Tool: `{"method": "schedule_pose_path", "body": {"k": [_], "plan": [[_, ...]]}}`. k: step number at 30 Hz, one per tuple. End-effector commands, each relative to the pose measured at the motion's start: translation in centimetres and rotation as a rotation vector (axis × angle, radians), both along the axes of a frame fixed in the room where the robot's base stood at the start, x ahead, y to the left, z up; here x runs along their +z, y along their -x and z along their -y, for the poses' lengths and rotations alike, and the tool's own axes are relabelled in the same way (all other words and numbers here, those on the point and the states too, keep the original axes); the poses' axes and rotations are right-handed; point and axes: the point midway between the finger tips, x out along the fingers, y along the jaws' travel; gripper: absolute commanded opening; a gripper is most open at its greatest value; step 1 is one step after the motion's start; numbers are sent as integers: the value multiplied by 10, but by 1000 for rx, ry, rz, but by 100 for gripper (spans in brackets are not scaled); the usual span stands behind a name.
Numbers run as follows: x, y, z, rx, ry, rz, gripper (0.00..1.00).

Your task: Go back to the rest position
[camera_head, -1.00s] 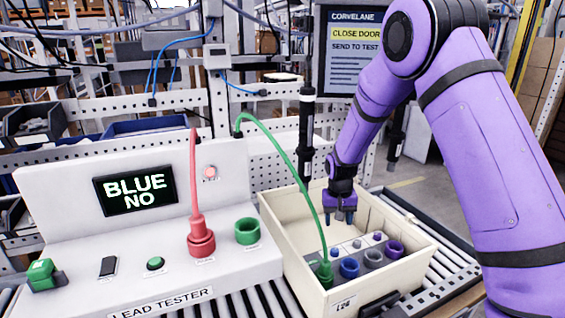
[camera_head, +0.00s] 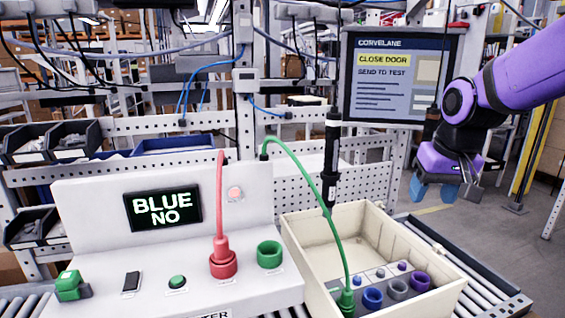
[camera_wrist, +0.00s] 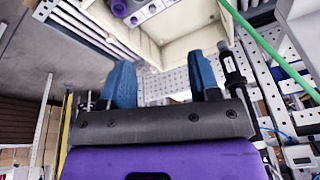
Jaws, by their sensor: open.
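My gripper (camera_head: 434,190) is raised at the right in the head view, to the right of the cream bin and in front of the hanging screen. In the wrist view its two blue fingers (camera_wrist: 166,85) are apart with nothing between them. My purple arm reaches in from the upper right. The cream bin (camera_head: 310,245) stands right of the lead tester (camera_head: 80,215), whose display (camera_head: 163,208) reads "BLUE NO". A red lead (camera_head: 222,262) is plugged into the tester. A green lead (camera_head: 347,300) runs from the tester's top to a socket in the bin.
The bin holds a row of coloured sockets, including blue (camera_head: 372,297), grey (camera_head: 397,290) and purple (camera_head: 420,281). A black screwdriver (camera_head: 331,160) hangs above the bin's back edge. The screen (camera_head: 397,78) reads "CLOSE DOOR". Rollers (camera_head: 480,284) lie right of the bin.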

Motion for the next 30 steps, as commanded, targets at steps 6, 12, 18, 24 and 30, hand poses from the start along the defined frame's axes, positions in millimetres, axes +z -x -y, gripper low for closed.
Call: {"method": "schedule_pose_path", "body": {"k": [6,12,18,24,30], "plan": [[28,60,9,12,6,68,56],[42,114,15,23,20,125,56],[44,159,18,31,40,171,56],[42,180,20,33,51,194,56],[41,183,20,34,52,196,56]]}}
